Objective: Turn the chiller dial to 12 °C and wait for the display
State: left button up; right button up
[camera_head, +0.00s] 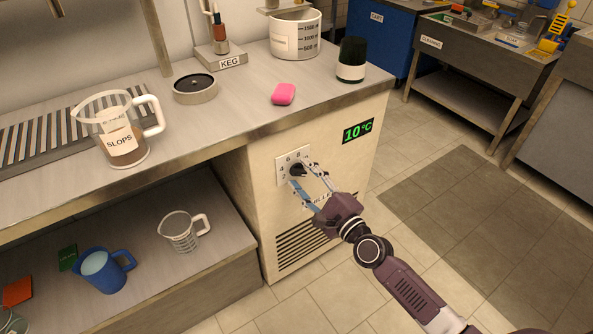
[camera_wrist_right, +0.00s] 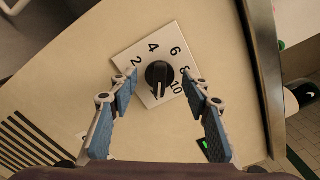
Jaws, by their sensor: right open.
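The chiller (camera_head: 262,208) is a cream cabinet under the counter's right end. Its green display (camera_head: 358,131) reads 10 °C. The black dial (camera_head: 297,169) sits on a white numbered plate on the front; in the right wrist view the dial (camera_wrist_right: 159,75) has figures 2, 4, 6, 8 and 10 around it. I cannot read its pointer surely. My right gripper (camera_wrist_right: 160,80) is open, with one blue-padded finger on either side of the dial and gaps between. In the head view the right gripper (camera_head: 300,177) partly covers the plate. My left gripper is out of view.
On the counter above stand a SLOPS jug (camera_head: 121,145), a pink sponge (camera_head: 283,94), a dark green and white cup (camera_head: 351,60) and a measuring pot (camera_head: 295,36). A blue jug (camera_head: 104,272) and clear jug (camera_head: 181,232) are on the lower shelf. The floor at right is clear.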

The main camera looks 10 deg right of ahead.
aim_at(302, 175)
jog(key=v, duration=0.4)
jog(key=shift+s+d, duration=0.1)
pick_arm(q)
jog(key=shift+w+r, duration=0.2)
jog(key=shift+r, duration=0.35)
pick_arm(e)
jog(key=v, duration=1.3)
jog(key=shift+s, duration=0.25)
